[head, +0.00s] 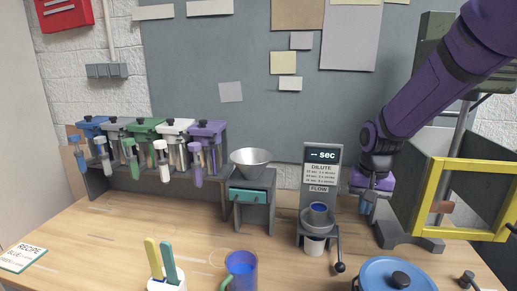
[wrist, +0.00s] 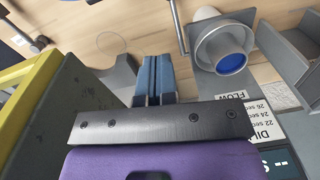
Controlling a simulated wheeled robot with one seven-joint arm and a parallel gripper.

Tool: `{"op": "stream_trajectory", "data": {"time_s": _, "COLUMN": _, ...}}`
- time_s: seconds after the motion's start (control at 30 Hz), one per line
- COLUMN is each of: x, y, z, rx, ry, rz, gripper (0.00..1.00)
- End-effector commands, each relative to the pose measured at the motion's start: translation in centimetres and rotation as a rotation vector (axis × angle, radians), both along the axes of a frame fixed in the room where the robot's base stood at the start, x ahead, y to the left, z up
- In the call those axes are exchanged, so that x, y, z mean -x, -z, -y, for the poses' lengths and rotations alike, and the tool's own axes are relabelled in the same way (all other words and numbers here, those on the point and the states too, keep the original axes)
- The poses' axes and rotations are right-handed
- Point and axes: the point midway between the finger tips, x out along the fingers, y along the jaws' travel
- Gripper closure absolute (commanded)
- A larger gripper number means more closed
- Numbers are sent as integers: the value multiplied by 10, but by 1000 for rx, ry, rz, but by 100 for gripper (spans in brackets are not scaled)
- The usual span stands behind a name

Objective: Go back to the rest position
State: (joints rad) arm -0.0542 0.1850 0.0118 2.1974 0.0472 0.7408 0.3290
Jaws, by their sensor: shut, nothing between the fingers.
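My purple arm reaches in from the upper right of the head view. My gripper (head: 368,207) hangs low, to the right of the dilute station (head: 321,160), with its fingers pointing down. In the wrist view, my gripper (wrist: 154,66) shows as two blue-grey fingers pressed together with nothing between them. The dilute station's display reads "-- sec". Its cup with a blue inside (wrist: 231,62) lies to the right of my fingers in the wrist view, apart from them.
A yellow-framed box (head: 433,200) stands close on the right of my gripper. A blue lidded pot (head: 375,283) is at the front. The middle tabletop is mostly clear.

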Motion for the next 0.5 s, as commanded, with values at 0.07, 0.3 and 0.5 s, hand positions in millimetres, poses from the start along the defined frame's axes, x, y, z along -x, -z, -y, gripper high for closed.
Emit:
{"op": "stream_trajectory", "data": {"time_s": 0.07, "x": 12, "y": -20, "z": 3, "rx": 1, "ry": -16, "rz": 33, "gripper": 100}}
{"op": "stream_trajectory", "data": {"time_s": 0.3, "x": 49, "y": -68, "z": 10, "rx": 9, "ry": -68, "rz": 112, "gripper": 100}}
{"op": "stream_trajectory", "data": {"time_s": 0.5, "x": 84, "y": -100, "z": 16, "rx": 19, "ry": -112, "rz": 178, "gripper": 100}}
